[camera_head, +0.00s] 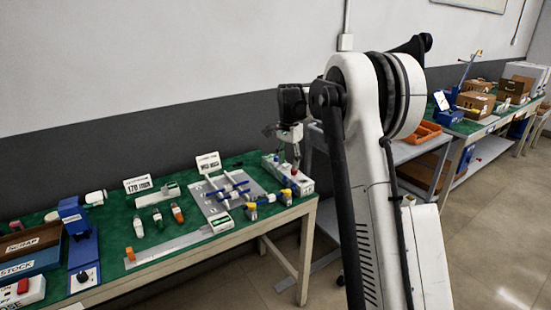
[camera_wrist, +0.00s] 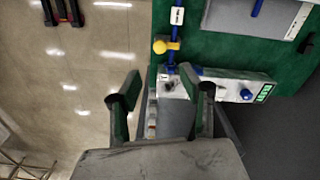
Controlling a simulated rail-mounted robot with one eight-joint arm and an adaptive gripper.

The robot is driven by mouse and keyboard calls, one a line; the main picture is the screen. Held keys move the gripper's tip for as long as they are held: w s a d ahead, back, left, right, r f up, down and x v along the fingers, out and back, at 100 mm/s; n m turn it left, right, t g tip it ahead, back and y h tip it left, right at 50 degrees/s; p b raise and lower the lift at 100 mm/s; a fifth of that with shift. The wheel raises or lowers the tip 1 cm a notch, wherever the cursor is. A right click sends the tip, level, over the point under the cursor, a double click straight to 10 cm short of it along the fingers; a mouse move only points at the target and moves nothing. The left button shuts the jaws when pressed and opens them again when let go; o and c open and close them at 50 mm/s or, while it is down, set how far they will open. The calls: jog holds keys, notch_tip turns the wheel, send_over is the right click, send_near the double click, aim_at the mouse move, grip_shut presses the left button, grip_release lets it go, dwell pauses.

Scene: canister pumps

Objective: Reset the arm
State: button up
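My gripper (camera_wrist: 160,92) shows in the wrist view with its two dark green-edged fingers spread apart and nothing between them. In the head view my gripper (camera_head: 285,131) is beside the right end of the green-topped workbench (camera_head: 118,216), near a white control box (camera_head: 290,176). That white box also shows in the wrist view (camera_wrist: 228,88), just beyond the fingers, with a blue knob and a green display. My arm rises at the centre right of the head view and partly hides the area behind it.
A grey plate with blue parts (camera_head: 225,190) and several small containers lie on the bench. A blue press-like stand (camera_head: 78,235) and bins are at the left. A grey cart (camera_head: 400,152) and a second bench with boxes (camera_head: 485,122) stand right. Floor (camera_head: 490,240) is clear at front right.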

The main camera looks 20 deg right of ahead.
jog(key=s+a+r+n+t, duration=0.2)
jog(key=s+a+r+n, duration=0.1)
jog(key=s+a+r, duration=0.5)
jog(key=s+a+r+n+t, duration=0.1)
jog(key=s+a+r+n, duration=0.3)
jog(key=s, duration=0.6)
jog(key=s+a+f+n+t, duration=0.1)
jog(key=s+a+f+n, duration=0.1)
jog(key=s, duration=0.5)
jog(key=s+a+f+n+t, duration=0.1)
jog(key=s+a, duration=0.3)
jog(key=s, duration=0.4)
jog(key=s+a+f+n+t, duration=0.2)
jog(key=s+a+f+n, duration=0.1)
jog(key=s, duration=0.5)
jog(key=shift+a+f+n, duration=0.3)
jog(key=shift+a+f, duration=0.05)
jog(key=shift+a, duration=0.2)
